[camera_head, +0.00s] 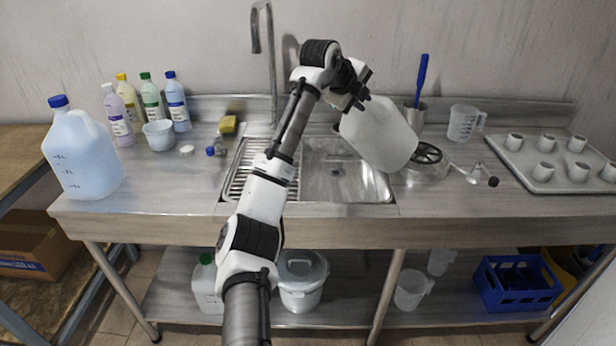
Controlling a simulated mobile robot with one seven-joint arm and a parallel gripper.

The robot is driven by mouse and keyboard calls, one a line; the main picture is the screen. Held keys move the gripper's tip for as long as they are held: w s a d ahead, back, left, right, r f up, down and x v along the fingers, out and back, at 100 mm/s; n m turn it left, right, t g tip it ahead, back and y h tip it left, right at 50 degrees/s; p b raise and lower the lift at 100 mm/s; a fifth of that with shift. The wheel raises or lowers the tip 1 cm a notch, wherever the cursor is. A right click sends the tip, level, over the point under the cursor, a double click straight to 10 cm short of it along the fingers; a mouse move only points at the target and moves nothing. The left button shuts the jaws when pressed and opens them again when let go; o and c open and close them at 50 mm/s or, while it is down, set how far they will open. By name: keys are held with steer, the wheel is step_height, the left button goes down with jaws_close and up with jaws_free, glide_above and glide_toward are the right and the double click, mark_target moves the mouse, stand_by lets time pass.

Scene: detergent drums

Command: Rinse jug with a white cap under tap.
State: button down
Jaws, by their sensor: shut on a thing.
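My gripper (358,98) is shut on a translucent white jug (380,134). The jug hangs tilted, its lower end toward the right, above the right side of the sink basin (345,182). Its gripped end is partly hidden by my gripper, and I see no cap on it. A small white cap (187,150) lies on the counter at left. The tall metal tap (271,70) rises behind the sink, its spout to the left of my gripper and apart from the jug. I cannot tell whether water runs.
A blue-capped jug (82,150) and several bottles (152,103) stand at left. A bowl (159,133), a yellow sponge (228,125) and a small blue-capped item (212,150) are nearby. Right of the basin are a round metal item (426,165), a measuring jug (463,122) and a cup tray (550,178).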

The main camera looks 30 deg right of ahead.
steer(key=y+p, duration=0.2)
steer(key=p, duration=0.1)
steer(key=shift+r+p, duration=0.2)
steer(key=shift+p, duration=0.2)
steer(key=shift+f+m, duration=0.15)
steer(key=shift+m, duration=0.15)
steer(key=shift+p, duration=0.35)
steer(key=y+p, duration=0.1)
steer(key=y, duration=0.2)
steer(key=m+t+y+p, duration=0.1)
steer(key=y+p, duration=0.1)
steer(key=shift+t+y, duration=0.3)
steer(key=shift+y, duration=0.1)
